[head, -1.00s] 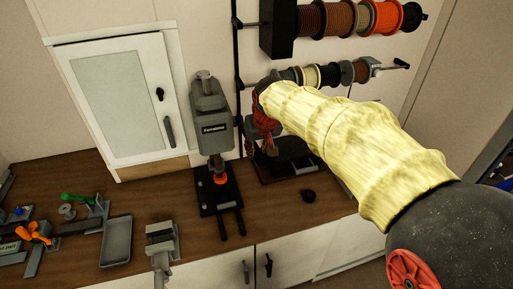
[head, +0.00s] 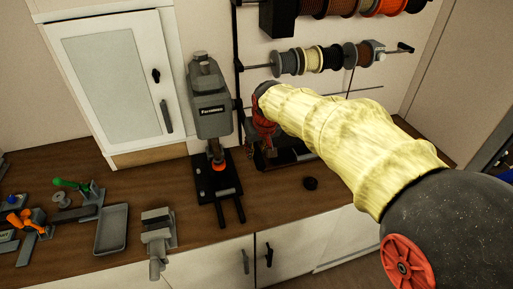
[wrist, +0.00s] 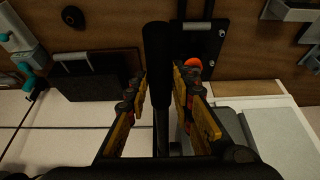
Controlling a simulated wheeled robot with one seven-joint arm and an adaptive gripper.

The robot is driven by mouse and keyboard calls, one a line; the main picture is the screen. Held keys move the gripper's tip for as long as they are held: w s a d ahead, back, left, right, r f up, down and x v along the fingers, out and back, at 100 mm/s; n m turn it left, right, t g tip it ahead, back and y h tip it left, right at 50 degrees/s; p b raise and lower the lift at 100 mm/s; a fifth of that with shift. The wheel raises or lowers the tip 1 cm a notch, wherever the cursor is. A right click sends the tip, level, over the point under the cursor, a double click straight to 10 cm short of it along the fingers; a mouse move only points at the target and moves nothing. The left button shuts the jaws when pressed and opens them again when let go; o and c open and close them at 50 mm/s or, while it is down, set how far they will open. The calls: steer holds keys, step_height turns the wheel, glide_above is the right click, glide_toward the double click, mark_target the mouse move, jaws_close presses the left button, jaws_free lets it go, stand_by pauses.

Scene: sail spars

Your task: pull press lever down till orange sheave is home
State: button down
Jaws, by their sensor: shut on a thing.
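The grey press (head: 212,110) stands on its black base (head: 207,190) in the middle of the bench in the head view. The orange sheave (head: 223,165) is low under the press head, over the base; it partly shows in the wrist view (wrist: 193,64). I cannot tell how deep it is seated. My gripper (wrist: 160,85) is shut on the black press lever (wrist: 157,60), which runs between its yellow fingers in the wrist view. In the head view my gripper (head: 262,132) is right of the press, and the lever is hidden.
A dark stand (head: 285,155) is behind my gripper. A black round piece (head: 311,184) lies on the bench to the right. A grey vise (head: 157,228) and tray (head: 112,228) are left of the press. Spools (head: 320,58) hang above. A white cabinet (head: 110,85) stands at left.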

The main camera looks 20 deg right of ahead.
steer(key=shift+s+f, duration=0.1)
steer(key=shift+f, duration=0.2)
steer(key=shift+w+f+b, duration=0.15)
steer(key=shift+f+b, duration=0.5)
steer(key=shift+f, duration=0.35)
steer(key=shift+w+f+b, duration=0.1)
steer(key=shift+f+b, duration=0.5)
steer(key=shift+f, duration=0.35)
steer(key=shift+w, duration=0.1)
steer(key=shift+r, duration=0.1)
steer(key=shift+r, duration=0.1)
steer(key=shift+w+r+p, duration=0.15)
steer(key=shift+r+p, duration=0.3)
steer(key=shift+r, duration=0.15)
steer(key=shift+s+r+p, duration=0.2)
steer(key=shift+r+p, duration=1.6)
steer(key=shift+r, duration=1.7)
steer(key=shift+r, duration=0.1)
